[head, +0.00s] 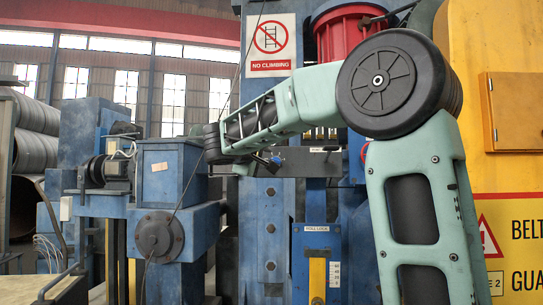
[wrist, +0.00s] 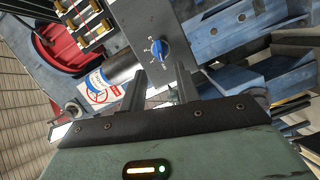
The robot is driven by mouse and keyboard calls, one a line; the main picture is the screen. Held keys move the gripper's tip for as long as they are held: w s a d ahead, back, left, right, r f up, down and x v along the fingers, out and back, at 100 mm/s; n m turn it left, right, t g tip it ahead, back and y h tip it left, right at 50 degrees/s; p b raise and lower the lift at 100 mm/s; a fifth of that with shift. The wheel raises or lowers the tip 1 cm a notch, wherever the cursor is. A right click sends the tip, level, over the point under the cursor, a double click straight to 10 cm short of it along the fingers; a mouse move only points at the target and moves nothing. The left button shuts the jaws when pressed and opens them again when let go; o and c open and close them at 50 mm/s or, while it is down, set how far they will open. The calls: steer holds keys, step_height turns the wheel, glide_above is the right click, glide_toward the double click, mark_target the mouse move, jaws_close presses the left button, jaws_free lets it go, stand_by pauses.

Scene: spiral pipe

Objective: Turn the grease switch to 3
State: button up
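The grease switch (wrist: 160,52) is a small blue round knob on a dark grey panel (wrist: 140,25). Light marks surround it, but they are too small to read, so I cannot tell its setting. My gripper (wrist: 161,71) is open, with its two dark fingers apart. In the wrist view the knob appears just beyond and between the fingertips, and nothing is seen held. I cannot tell whether the fingers touch it. In the head view the panel (head: 318,165) is a dark grey bar on the blue machine, and my arm's end is in front of its left part.
Blue machine columns (head: 270,225) stand around the panel. A red cylinder (head: 345,32) and a no climbing sign (head: 272,45) are above. A blue box with a round flange (head: 159,236) is at left. A yellow cabinet (head: 515,110) is at right.

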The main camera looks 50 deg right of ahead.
mark_target(276, 161)
steer(key=p+x, duration=0.2)
steer(key=x, duration=0.5)
jaws_close()
